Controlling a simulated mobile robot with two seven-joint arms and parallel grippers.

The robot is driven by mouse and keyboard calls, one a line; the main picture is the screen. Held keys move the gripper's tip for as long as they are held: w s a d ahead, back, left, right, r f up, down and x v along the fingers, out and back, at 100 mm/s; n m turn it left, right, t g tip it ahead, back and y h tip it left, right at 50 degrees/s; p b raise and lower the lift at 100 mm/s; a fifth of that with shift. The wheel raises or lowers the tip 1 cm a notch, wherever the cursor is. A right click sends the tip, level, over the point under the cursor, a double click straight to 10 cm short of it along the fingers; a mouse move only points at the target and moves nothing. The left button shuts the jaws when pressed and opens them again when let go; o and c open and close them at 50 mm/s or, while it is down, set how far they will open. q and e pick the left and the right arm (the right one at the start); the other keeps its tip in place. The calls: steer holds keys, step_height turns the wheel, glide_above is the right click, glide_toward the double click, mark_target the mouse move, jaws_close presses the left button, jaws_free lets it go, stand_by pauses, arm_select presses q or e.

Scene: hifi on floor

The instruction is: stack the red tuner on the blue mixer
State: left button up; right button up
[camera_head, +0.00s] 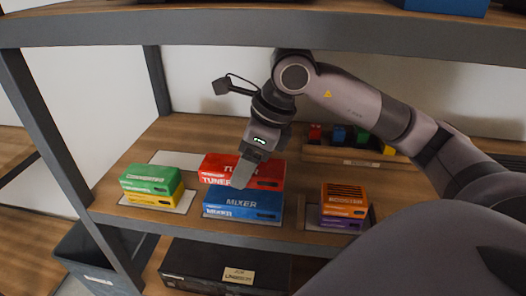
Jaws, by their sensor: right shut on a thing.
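The red tuner (270,176) is a red box with white lettering in the middle of the wooden shelf. It is directly above the blue mixer (243,205), a blue box near the shelf's front edge. The two look lined up; whether they touch is hard to tell. My right gripper (240,177) reaches down from above and is shut on the red tuner, covering part of its front and top. My left gripper is not in view.
A green box (150,179) sits on a yellow box (152,196) at the left. An orange box (344,192) sits on a purple box (340,220) at the right. A tray of small coloured items (350,157) stands behind. An upper shelf (200,29) spans overhead.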

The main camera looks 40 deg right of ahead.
mark_target(260, 168)
steer(key=shift+s+a+r, duration=0.15)
steer(key=shift+s+a, duration=0.05)
steer(key=shift+a, duration=0.1)
steer(key=shift+f+b, duration=0.95)
steer(key=shift+f, duration=0.6)
steer(key=shift+f+b, duration=0.55)
steer(key=shift+b, duration=0.25)
stand_by(0.3)
steer(key=o, duration=1.3)
steer(key=shift+v, duration=3.6)
